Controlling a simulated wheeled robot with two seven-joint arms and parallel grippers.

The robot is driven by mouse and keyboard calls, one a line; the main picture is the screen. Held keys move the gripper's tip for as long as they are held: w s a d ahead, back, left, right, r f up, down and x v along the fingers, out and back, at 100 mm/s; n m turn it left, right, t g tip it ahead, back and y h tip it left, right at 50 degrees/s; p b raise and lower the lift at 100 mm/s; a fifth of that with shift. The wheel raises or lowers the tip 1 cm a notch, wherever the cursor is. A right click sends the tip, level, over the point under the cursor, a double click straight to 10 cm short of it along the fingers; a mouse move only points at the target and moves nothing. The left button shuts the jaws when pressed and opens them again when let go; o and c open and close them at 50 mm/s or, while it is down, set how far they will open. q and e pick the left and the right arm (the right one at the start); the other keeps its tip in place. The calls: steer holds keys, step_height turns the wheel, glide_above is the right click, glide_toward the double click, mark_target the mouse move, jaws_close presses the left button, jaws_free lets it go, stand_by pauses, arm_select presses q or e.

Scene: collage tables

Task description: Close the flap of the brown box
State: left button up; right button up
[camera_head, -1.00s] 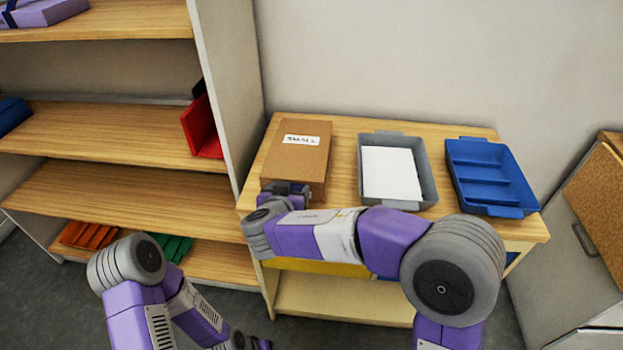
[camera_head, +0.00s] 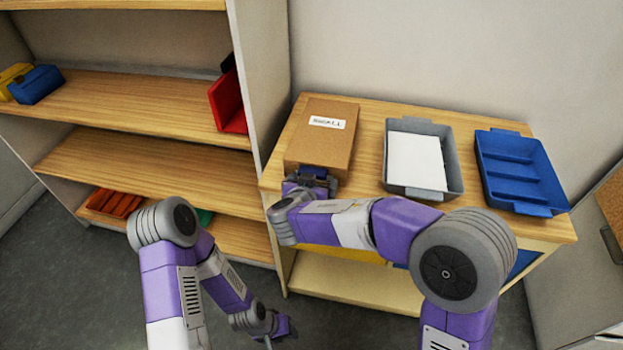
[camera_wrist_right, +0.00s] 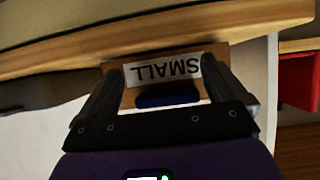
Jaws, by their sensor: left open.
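The brown box (camera_head: 322,137) stands on the wooden table with a white "SMALL" label (camera_head: 328,122) on its top. Its top looks flat and shut in the head view, and I cannot make out a raised flap. My right gripper (camera_head: 318,178) is at the box's near edge. My left gripper (camera_head: 284,328) hangs low over the floor, open and empty.
On the table (camera_head: 370,112), right of the box, are a grey tray (camera_head: 452,160) holding white paper (camera_head: 415,162) and a blue compartment tray (camera_head: 520,172). A shelf unit (camera_head: 150,165) with a red item (camera_head: 228,105) stands at left.

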steer(key=v, duration=0.8)
steer(key=shift+r+p, duration=0.2)
steer(key=shift+p, duration=0.25)
steer(key=s+d+f+g+y+p, duration=0.2)
steer(key=s+d+f, duration=0.3)
steer(key=f, duration=0.5)
steer(key=s+d+f+g+y+p, duration=0.2)
steer(key=s+d+f+g+p, duration=0.1)
steer(key=s+f, duration=0.5)
steer(key=s+d+f+m+g+y+p, duration=0.1)
steer(key=s+d+f+g, duration=0.5)
steer(key=f, duration=0.6)
steer(key=y+p, duration=0.1)
steer(key=p, duration=0.1)
steer(key=shift+s+d+p, duration=0.3)
steer(key=shift+s, duration=0.1)
